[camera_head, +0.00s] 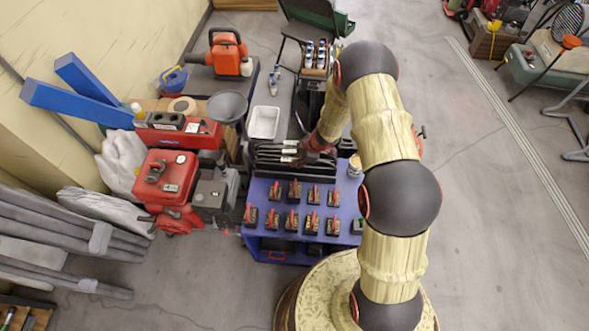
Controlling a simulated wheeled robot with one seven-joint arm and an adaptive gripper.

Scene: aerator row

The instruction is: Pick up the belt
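My gripper (291,151) is over the back part of a blue cart (259,242), with its pale fingertips pointing left. The fingertips are small in this view, and I cannot tell whether they are apart or closed. Beneath and around them is a stack of dark, ribbed strips (270,166) on the cart. I cannot make out for certain which thing is the belt, or whether the fingertips touch the strips. My arm hides the area to the right of the gripper.
Several small black-and-red items (292,221) stand in rows at the cart's front. A white tray (264,122) lies behind it. The floor (490,220) on the right is open.

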